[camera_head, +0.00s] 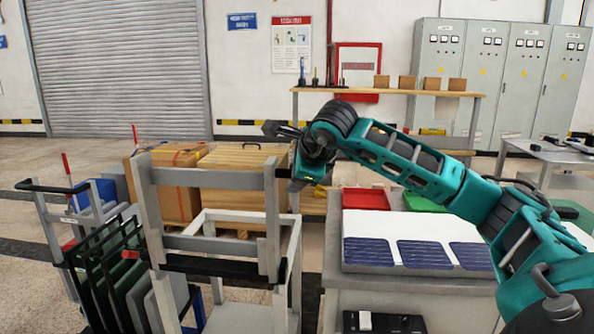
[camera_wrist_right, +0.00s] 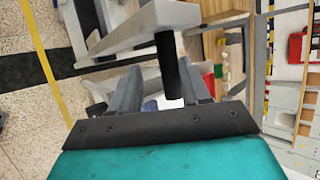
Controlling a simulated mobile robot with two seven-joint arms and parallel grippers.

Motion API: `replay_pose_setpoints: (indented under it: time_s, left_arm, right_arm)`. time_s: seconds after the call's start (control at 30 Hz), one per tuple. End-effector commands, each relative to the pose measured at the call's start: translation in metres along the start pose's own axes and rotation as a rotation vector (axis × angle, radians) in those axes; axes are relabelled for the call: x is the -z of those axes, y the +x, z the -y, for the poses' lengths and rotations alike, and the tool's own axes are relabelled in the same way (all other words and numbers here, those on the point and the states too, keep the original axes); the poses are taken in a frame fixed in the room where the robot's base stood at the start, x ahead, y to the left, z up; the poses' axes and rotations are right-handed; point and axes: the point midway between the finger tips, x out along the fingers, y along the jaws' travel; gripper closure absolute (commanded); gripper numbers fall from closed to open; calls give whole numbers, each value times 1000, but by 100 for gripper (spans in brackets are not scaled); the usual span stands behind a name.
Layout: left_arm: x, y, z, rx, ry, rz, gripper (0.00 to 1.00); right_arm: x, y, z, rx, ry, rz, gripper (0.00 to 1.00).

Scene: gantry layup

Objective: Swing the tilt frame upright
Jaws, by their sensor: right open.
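The tilt frame (camera_head: 205,177) is a grey frame of two posts and crossbars at the left centre of the head view. It leans slightly above a pale grey stand (camera_head: 240,217), with a black bar (camera_head: 215,265) along its lower edge. My right gripper (camera_head: 280,158) is by the frame's right post, near its top. In the right wrist view my right gripper (camera_wrist_right: 160,70) is open. A black cylindrical grip (camera_wrist_right: 171,70) on a grey beam (camera_wrist_right: 150,25) appears between its fingers, closer to the right one. Whether they touch, I cannot tell. My left gripper is out of view.
A rack of dark panels (camera_head: 110,275) stands left of the frame. Wooden crates (camera_head: 240,175) are behind it. To the right is a grey bench (camera_head: 400,284) with blue panels (camera_head: 425,254) and a red tray (camera_head: 366,199). Open floor lies at far left.

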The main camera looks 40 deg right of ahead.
Motion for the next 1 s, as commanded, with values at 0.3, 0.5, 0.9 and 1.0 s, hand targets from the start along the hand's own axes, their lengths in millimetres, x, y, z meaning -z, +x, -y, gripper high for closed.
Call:
replay_pose_setpoints:
  time_s: [0.3,0.5,0.9,1.0]
  left_arm:
    - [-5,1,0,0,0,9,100]
    - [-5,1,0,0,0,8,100]
    - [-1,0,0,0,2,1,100]
    - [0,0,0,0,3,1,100]
  right_arm:
    - [1,7,-14,-38,-8,-10,52]
    - [2,5,-13,-36,-8,-11,52]
    - [1,-72,-6,-18,-8,-5,52]
    - [0,-93,-5,-15,-7,-4,52]
